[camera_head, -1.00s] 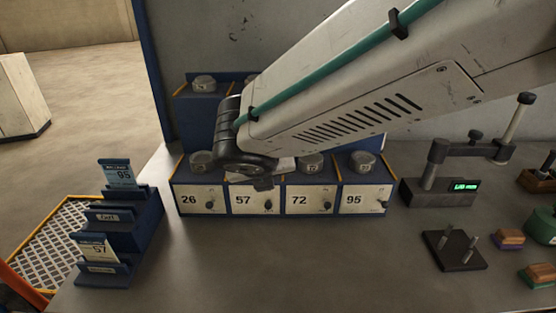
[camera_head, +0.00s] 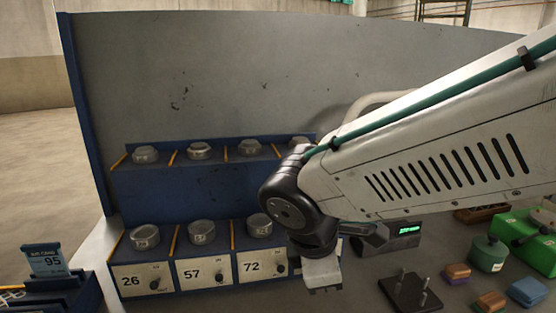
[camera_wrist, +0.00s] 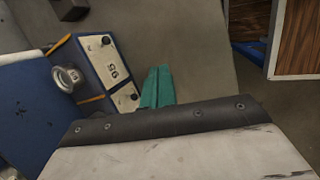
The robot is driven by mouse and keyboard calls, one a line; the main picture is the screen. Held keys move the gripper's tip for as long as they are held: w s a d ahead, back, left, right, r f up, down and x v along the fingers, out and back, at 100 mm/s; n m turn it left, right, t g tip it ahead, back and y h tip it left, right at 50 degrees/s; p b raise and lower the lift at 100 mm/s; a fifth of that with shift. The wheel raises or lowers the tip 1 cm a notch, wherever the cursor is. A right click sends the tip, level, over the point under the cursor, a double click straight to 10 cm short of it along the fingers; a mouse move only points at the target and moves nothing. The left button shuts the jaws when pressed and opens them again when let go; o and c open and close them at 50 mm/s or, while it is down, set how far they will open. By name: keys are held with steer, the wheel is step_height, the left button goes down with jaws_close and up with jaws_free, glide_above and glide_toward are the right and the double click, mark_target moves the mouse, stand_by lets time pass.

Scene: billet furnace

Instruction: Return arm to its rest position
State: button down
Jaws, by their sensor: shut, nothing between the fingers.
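My arm reaches in from the right in the head view, with its black wrist joint bent downward in front of the numbered furnace block (camera_head: 190,275). In the wrist view my gripper (camera_wrist: 157,75) shows as two teal fingers lying together, shut and empty. In the head view the fingers are hidden or too small to tell, and my arm covers the block's right end.
Lidded pots (camera_head: 145,237) stand on the block and on a rear shelf (camera_head: 222,182). A card holder (camera_head: 60,290) is at left. A device with a green display (camera_head: 408,230), a pegged black plate (camera_head: 410,291) and a green pot (camera_head: 487,254) are at right. A grey panel (camera_head: 250,75) stands behind.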

steer(key=s+d+r+m+g+y, duration=0.1)
steer(key=s+d+m, duration=0.5)
steer(key=d+m, duration=0.3)
steer(key=s+d+r+m+y, duration=0.1)
steer(key=s+d+r+m, duration=0.1)
steer(key=s+d+m, duration=0.4)
steer(key=shift+s+d+r+m+g+y, duration=0.2)
steer(key=shift+d+r+m+g+y, duration=0.15)
steer(key=shift+d+m, duration=1.5)
steer(key=shift+d+n, duration=0.2)
steer(key=shift+n, duration=0.05)
